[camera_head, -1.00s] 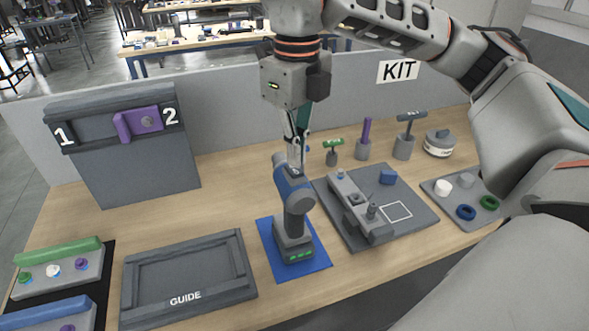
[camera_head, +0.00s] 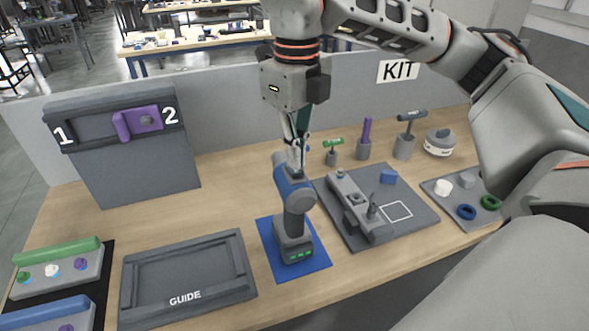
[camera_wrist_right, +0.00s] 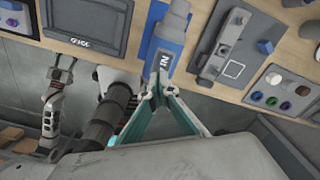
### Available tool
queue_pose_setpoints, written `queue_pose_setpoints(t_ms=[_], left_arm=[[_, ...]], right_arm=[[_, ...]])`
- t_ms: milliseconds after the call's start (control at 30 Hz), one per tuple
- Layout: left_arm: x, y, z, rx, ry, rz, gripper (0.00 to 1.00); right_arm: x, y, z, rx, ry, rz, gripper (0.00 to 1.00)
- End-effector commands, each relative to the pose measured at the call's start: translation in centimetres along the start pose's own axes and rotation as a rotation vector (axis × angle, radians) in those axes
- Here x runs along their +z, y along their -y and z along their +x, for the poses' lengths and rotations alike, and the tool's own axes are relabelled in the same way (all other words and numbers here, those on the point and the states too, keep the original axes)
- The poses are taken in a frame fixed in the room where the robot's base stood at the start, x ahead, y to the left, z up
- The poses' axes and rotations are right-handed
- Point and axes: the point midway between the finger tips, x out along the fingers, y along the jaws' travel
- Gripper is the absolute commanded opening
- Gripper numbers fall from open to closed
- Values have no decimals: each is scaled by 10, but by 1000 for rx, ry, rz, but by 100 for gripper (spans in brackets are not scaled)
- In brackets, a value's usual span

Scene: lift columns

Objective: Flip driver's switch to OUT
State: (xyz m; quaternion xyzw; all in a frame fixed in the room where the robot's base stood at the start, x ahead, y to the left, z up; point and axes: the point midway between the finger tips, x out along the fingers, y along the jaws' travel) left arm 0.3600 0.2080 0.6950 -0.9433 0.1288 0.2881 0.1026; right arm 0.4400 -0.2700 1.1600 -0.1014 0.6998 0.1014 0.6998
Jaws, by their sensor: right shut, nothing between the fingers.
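The driver (camera_head: 293,210) is a blue and grey power tool standing upright on a blue mat (camera_head: 315,260). My right gripper (camera_head: 296,165) is shut and empty, its fingertips pointing down at the top of the driver. In the right wrist view the driver (camera_wrist_right: 170,38) lies just beyond my right fingertips (camera_wrist_right: 158,92), and white letters reading IN show on it. The switch itself is too small and too close to the fingers to tell apart. Whether the fingertips touch the driver I cannot tell. What looks like my left gripper (camera_wrist_right: 60,75) hangs beside the table.
A GUIDE tray (camera_head: 185,275) lies left of the driver. A grey fixture board (camera_head: 415,215) is close on the right, with upright tools (camera_head: 363,145) behind it. A panel with a purple handle (camera_head: 140,122) stands at back left.

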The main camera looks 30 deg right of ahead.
Motion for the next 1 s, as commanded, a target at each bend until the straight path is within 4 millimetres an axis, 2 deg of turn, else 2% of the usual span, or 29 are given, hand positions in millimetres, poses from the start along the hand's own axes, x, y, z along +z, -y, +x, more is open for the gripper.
queue_pose_setpoints(t_ms=[1000], left_arm=[[7,0,5,-3,0,0,40]], right_arm=[[0,0,14,0,0,0,0]])
